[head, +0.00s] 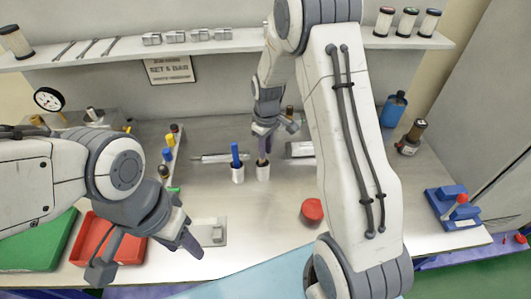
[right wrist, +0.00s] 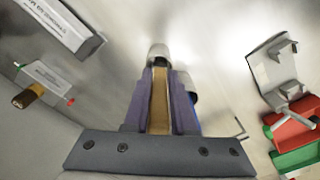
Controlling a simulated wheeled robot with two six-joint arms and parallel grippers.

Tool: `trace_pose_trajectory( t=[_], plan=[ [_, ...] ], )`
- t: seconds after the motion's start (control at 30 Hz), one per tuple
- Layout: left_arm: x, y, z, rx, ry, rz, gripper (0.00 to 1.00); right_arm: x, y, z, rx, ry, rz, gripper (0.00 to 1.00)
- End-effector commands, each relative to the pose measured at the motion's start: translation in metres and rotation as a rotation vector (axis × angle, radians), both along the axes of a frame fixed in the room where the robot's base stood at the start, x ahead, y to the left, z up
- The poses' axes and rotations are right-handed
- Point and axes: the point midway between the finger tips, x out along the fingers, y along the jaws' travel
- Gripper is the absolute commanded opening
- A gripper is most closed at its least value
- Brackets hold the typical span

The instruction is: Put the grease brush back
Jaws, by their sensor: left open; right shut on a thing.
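My right gripper (head: 264,145) is shut on the grease brush (right wrist: 159,100), whose tan handle runs between the purple fingers in the right wrist view. The brush points down at a white cup (head: 263,172), which also shows past the fingertips in the right wrist view (right wrist: 158,52). The brush's lower end is at the cup's mouth; how deep it sits is hidden. A second white cup (head: 237,174) with a blue handle (head: 235,154) stands just to the left. My left gripper (head: 147,250) is open and empty, above the front left of the bench.
A red tray (head: 88,246) and a green tray (head: 40,245) lie at the front left. A red round thing (head: 312,211) stands right of the cups. A grey metal plate (head: 212,232) lies near my left gripper. A blue device (head: 452,205) stands far right.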

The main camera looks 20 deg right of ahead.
Motion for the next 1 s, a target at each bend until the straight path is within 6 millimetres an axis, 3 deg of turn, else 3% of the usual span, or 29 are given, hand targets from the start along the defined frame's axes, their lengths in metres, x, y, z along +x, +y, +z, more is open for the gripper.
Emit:
trace_pose_trajectory(
  t=[0.2, 0.57, 0.6, 0.63, 0.67, 1.0],
  plan=[
    [0.000, 0.000, 0.008, 0.000, 0.000, -0.001, 0.50, 0.000, 0.000, -0.023, 0.000, 0.001, 0.000, 0.00],
    [0.000, 0.000, 0.004, 0.000, 0.000, -0.001, 0.50, 0.000, 0.000, -0.028, 0.000, 0.000, 0.000, 0.00],
    [0.000, 0.000, 0.005, 0.000, 0.000, -0.001, 0.50, 0.000, 0.000, -0.026, 0.000, 0.000, 0.000, 0.39],
    [0.000, 0.000, 0.005, 0.000, 0.000, -0.001, 0.50, 0.000, 0.000, -0.026, 0.000, 0.000, 0.000, 0.51],
    [0.000, 0.000, 0.005, 0.000, 0.000, -0.001, 0.50, 0.000, 0.000, -0.026, 0.000, 0.000, 0.000, 0.54],
    [0.000, 0.000, 0.008, 0.000, 0.000, -0.001, 0.50, 0.000, 0.000, -0.022, 0.000, -0.001, 0.000, 0.54]
  ],
)
